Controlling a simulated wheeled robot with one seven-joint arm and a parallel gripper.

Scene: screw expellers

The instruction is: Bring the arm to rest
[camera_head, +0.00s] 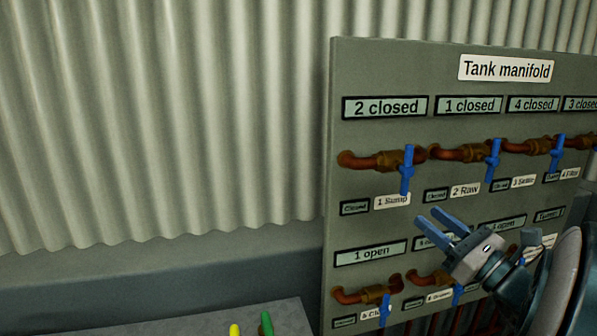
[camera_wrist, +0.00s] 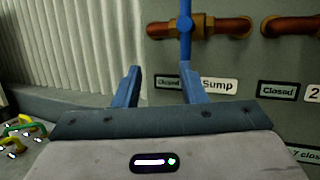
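My gripper (camera_head: 444,222) is in front of the tank manifold panel (camera_head: 470,80), at the lower right of the head view. Its two blue fingers are apart with nothing between them. In the wrist view my gripper (camera_wrist: 162,86) also shows open, facing the panel's left edge. The blue handle of the 1 Sump valve (camera_head: 407,170) stands above and left of the gripper in the head view. In the wrist view this handle (camera_wrist: 185,35) appears just beyond the right fingertip; I cannot tell whether they touch.
More valves with blue handles, such as 2 Raw (camera_head: 492,160), line the panel in two rows. A grey surface (camera_head: 190,325) with a yellow item (camera_head: 235,329) and a green item (camera_head: 267,323) lies at bottom left. A corrugated wall (camera_head: 160,120) stands behind.

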